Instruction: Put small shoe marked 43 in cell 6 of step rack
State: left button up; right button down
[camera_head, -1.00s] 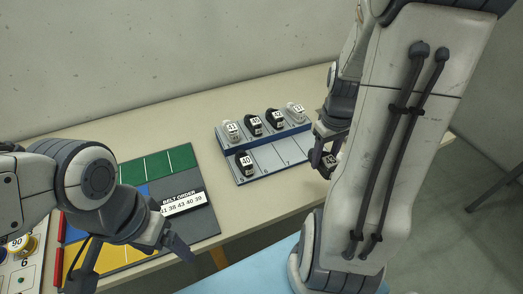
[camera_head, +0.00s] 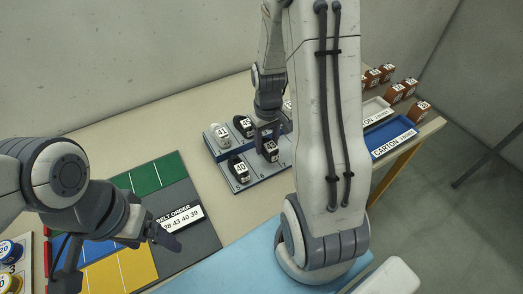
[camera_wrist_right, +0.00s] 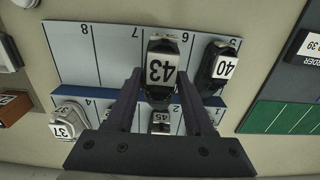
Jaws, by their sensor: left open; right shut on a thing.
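The small dark shoe marked 43 (camera_wrist_right: 163,70) is in my right gripper (camera_wrist_right: 162,78), which is shut on it. In the head view the shoe (camera_head: 270,151) is over the lower step of the step rack (camera_head: 262,183), beside the black shoe marked 40. In the wrist view it covers part of cell 6 (camera_wrist_right: 185,40); whether it touches the rack I cannot tell. Cells 7 and 8 look empty. My left gripper (camera_head: 160,232) is open and empty over the belt-order mat.
The black shoe marked 40 (camera_head: 238,168) stands in cell 5. The coloured mat (camera_head: 190,220) lies left.

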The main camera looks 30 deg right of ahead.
jog(key=shift+w+a+f, duration=0.45)
jog(key=shift+w, duration=0.15)
jog(key=shift+f, duration=2)
jog(key=shift+f, duration=0.15)
jog(key=shift+c, duration=1.4)
grip_release()
